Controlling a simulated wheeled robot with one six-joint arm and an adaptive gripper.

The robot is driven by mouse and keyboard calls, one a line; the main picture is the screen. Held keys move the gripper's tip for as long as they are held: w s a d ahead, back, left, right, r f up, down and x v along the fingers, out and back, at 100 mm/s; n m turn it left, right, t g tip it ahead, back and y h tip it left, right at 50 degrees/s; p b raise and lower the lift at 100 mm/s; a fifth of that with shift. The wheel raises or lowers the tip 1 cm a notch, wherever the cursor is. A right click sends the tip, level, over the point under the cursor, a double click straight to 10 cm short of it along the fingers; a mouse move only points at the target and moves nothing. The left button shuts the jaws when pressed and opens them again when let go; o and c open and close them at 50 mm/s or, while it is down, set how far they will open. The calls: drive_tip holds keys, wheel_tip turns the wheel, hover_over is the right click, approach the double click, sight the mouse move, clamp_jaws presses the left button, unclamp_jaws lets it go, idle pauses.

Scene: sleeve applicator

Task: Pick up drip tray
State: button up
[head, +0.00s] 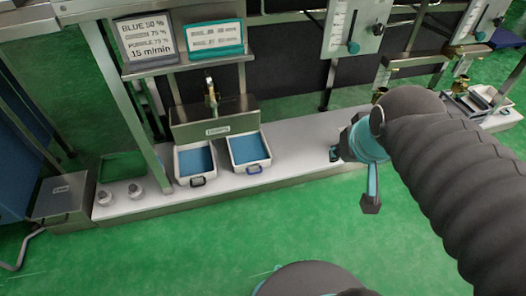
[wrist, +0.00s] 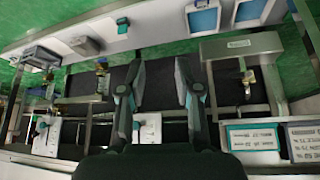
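Two white trays with blue insides and front handles sit side by side on the pale ledge, below a brass tap: a left tray (head: 180,179) and a right tray (head: 266,163). Either could be the drip tray; I cannot tell which. Both show partly at the top of the wrist view, one tray (wrist: 203,34) beside the other (wrist: 250,25). My gripper (head: 352,178) is to the right of the trays in the head view, apart from them. In the wrist view its two fingers (wrist: 157,80) are spread with nothing between them.
A metal post (head: 135,110) stands beside the left tray. The green floor (head: 170,250) in front is clear.

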drive_tip(key=w+a+f+n+t+b, duration=0.1)
drive_tip(key=w+f, duration=0.5)
drive_tip(key=w, duration=0.4)
drive_tip(key=w+a+f+t+b, duration=0.1)
drive_tip(key=w+a+f, duration=0.1)
drive_tip(key=w+f, duration=0.6)
drive_tip(key=w+a+f+n+t+b, duration=0.15)
drive_tip(key=w+f, duration=0.25)
drive_tip(key=w, duration=0.8)
drive_tip(key=w+a+f+t+y+b, duration=0.1)
drive_tip(key=w+a+f, duration=0.1)
drive_tip(key=f, duration=0.7)
drive_tip(key=w+a+f+t+y+b, duration=0.1)
drive_tip(key=w+a+f+y, duration=0.1)
drive_tip(key=f, duration=0.8)
drive_tip(key=w+a+f+t+y+b, duration=0.1)
drive_tip(key=w+a+f, duration=0.2)
drive_tip(key=f, duration=0.6)
drive_tip(key=shift+n, duration=0.25)
drive_tip(key=x, duration=0.7)
drive_tip(key=shift+w+d+f, duration=0.1)
drive_tip(key=shift+w+f, duration=0.1)
drive_tip(key=shift+w, duration=0.15)
drive_tip(key=shift+b+x, duration=0.6)
drive_tip(key=shift+x, duration=2)
drive_tip(key=shift+f, duration=0.1)
clamp_jaws()
